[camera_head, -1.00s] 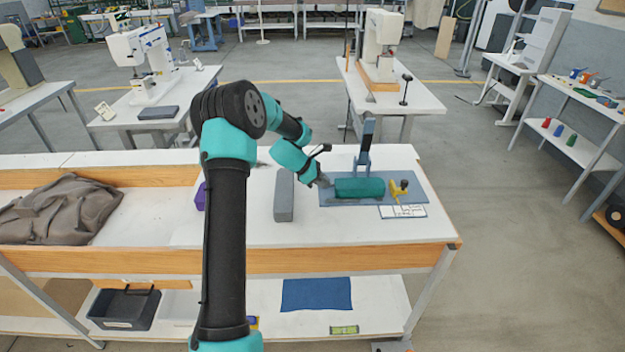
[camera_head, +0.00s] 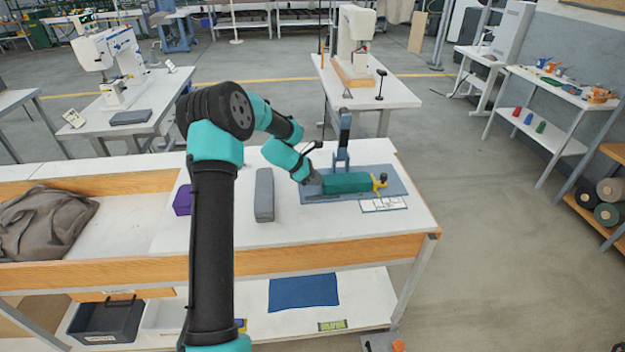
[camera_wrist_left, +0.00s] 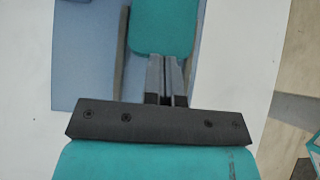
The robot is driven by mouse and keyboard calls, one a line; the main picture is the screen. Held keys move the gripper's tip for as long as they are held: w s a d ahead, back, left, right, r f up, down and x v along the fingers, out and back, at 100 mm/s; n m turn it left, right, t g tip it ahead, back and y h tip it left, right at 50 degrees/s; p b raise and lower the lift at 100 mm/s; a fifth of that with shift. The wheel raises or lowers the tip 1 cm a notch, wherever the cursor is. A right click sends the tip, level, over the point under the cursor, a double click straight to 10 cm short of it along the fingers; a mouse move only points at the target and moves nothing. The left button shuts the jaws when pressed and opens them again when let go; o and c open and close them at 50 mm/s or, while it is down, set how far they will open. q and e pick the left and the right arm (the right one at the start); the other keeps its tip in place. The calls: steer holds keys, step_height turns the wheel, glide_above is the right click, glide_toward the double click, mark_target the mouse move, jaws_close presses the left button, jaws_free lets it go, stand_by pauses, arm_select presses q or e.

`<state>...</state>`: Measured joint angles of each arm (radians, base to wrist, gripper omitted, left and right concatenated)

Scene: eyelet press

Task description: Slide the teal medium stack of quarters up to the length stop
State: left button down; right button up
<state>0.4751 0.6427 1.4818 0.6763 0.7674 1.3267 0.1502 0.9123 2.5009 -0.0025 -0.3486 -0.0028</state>
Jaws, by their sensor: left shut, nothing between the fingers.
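The teal stack of quarters (camera_head: 346,183) lies on the blue-grey base plate (camera_head: 396,180) at the right end of the bench. Its right end is at the yellow length stop (camera_head: 380,182), and I see no clear gap between them. My left gripper (camera_head: 316,179) is shut and empty, with its fingertips at the left end of the stack. In the left wrist view the closed fingers (camera_wrist_left: 166,58) meet the near edge of the teal stack (camera_wrist_left: 164,25). The stop is out of the wrist view. My right gripper is not in view.
The upright blue press (camera_head: 343,145) stands just behind the stack. A printed white card (camera_head: 384,204) lies in front of the plate. A long grey block (camera_head: 264,195) and a purple object (camera_head: 183,200) are to the left. White bench top is clear in front.

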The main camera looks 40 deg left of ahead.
arm_select(q)
steer(key=shift+s+a, duration=0.3)
steer(key=shift+s, duration=0.05)
steer(key=s+a, duration=0.2)
steer(key=shift+s+a+r, duration=0.2)
steer(key=shift+s+a, duration=0.05)
steer(key=shift+a, duration=0.1)
steer(key=v, duration=0.9)
steer(key=shift+r, duration=0.1)
